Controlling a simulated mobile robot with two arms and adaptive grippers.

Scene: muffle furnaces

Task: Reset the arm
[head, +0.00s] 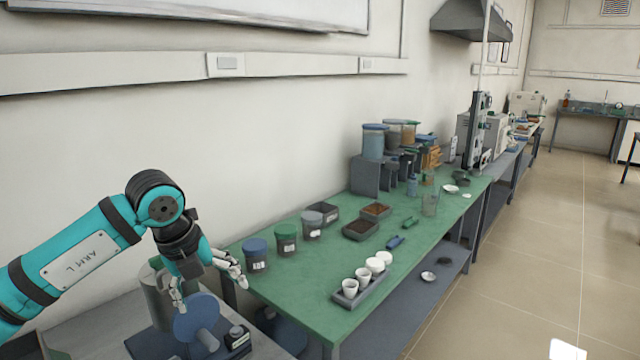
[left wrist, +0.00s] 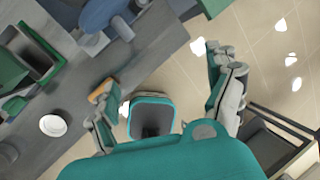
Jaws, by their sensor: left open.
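My left arm comes in from the left in the head view, its wrist bent downward. My left gripper (head: 211,296) is open, with its fingers spread apart and nothing between them. It hangs over a grey bench at the near left, close to a device with a blue disc (head: 194,318). I cannot tell whether the fingers touch the device. In the left wrist view the open left gripper (left wrist: 165,108) shows its two fingers wide apart. My right gripper is not in view.
A green table (head: 300,308) stands to the right of the gripper. It bears lidded jars (head: 286,238), a tray of white cups (head: 341,299) and dark trays (head: 360,229). A grey cylinder (head: 152,298) stands behind the disc device. Open floor (head: 500,290) lies at the right.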

